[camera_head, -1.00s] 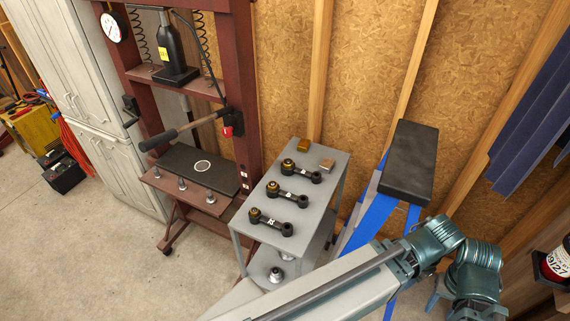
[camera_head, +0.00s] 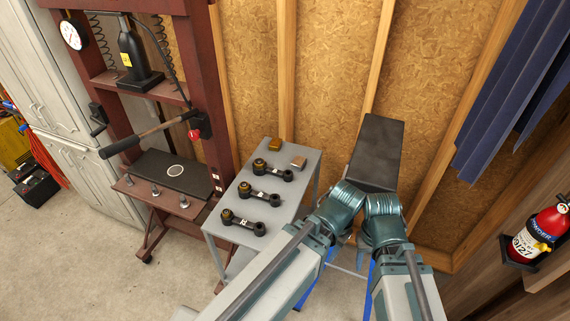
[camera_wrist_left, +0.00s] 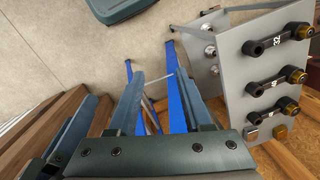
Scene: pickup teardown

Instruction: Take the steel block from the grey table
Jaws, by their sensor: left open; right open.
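The steel block (camera_head: 298,162) is a small, pale metal block on the far right part of the grey table (camera_head: 309,155). In the left wrist view the steel block (camera_wrist_left: 251,135) is at the lower right, near the table's edge. My left gripper (camera_wrist_left: 160,78) is open, with nothing between its fingers, and apart from the table.
Several black link arms with brass ends (camera_head: 260,196) lie on the table, left of the blocks. A red press (camera_head: 205,90) stands to the left. A blue-legged stand with a dark top (camera_head: 375,150) is right of the table. A fire extinguisher (camera_head: 538,232) is at far right.

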